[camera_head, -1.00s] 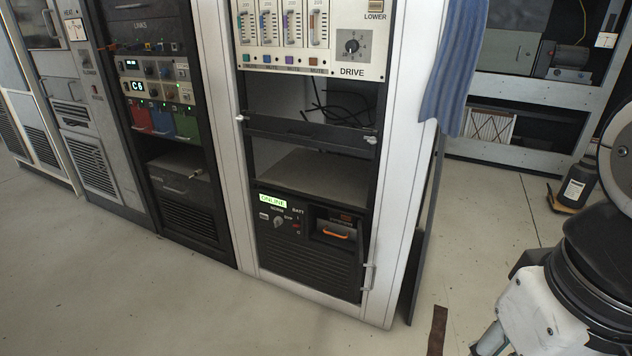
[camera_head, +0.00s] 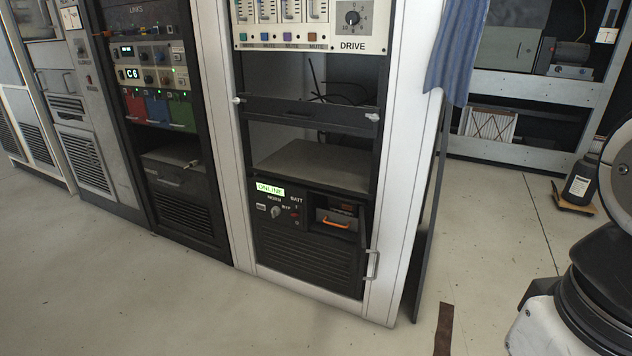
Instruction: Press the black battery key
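A black unit (camera_head: 306,262) sits at the bottom of the white-framed rack, with a lit green ONLINE display (camera_head: 270,189). Below the display are a small pale button, a rotary knob (camera_head: 276,212) marked NORM and BYP, and a small reddish control (camera_head: 294,215) under the label BATT (camera_head: 297,199). A black battery key cannot be made out clearly at this size. To the right is a recessed bay with an orange handle (camera_head: 335,223). My gripper is not in view; only part of my arm shows at the lower right, well apart from the rack.
A blue cloth (camera_head: 458,50) hangs on the rack's right side. A dark strip (camera_head: 444,328) lies on the floor. The floor (camera_head: 190,300) before the racks is clear.

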